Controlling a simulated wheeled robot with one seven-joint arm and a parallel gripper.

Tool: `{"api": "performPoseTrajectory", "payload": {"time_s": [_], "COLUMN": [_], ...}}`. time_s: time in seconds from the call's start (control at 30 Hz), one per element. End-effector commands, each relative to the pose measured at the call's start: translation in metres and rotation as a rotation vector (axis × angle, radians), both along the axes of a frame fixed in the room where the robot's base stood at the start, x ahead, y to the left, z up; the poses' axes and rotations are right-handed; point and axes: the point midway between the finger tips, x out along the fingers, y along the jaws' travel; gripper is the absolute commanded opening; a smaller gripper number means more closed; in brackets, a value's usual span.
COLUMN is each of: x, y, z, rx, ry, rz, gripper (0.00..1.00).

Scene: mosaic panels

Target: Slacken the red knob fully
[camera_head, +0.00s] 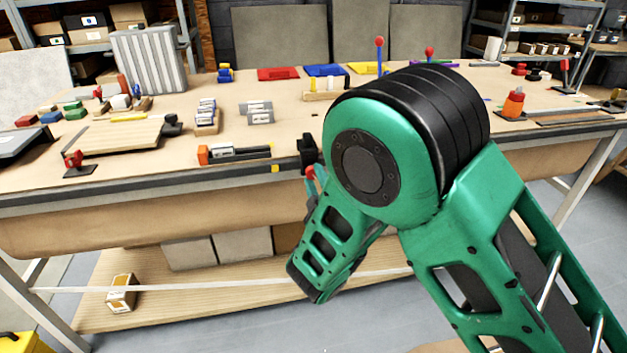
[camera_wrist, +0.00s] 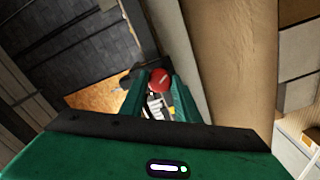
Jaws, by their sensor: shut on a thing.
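The red knob (camera_wrist: 159,80) sits between the two green fingertips of my gripper (camera_wrist: 158,84) in the wrist view. The fingers flank it on both sides and are shut on it. In the head view a small red part of the knob (camera_head: 310,172) shows just below a black clamp (camera_head: 307,153) at the bench's front edge. My green arm hides most of the gripper and the space right of the clamp there. The knob's thread and how far it is turned cannot be made out.
The workbench (camera_head: 230,165) carries an orange-and-black tool (camera_head: 235,153), a wooden board (camera_head: 115,135) and coloured blocks at the left. Another red-topped device (camera_head: 73,160) stands near the front left edge. A low wooden shelf (camera_head: 200,300) lies beneath; grey floor is open at the right.

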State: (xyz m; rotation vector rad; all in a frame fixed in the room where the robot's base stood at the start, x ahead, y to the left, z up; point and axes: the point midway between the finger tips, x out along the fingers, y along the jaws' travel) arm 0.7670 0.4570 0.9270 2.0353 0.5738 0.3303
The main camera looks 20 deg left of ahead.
Motion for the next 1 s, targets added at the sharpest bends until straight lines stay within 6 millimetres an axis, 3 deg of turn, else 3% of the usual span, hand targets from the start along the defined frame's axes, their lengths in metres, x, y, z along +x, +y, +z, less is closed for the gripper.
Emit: {"api": "performPoseTrajectory", "payload": {"time_s": [1.0], "x": [-0.002], "y": [0.0], "z": [-0.002], "rx": [-0.774], "ry": [-0.467], "rz": [0.005], "gripper": [0.07]}}
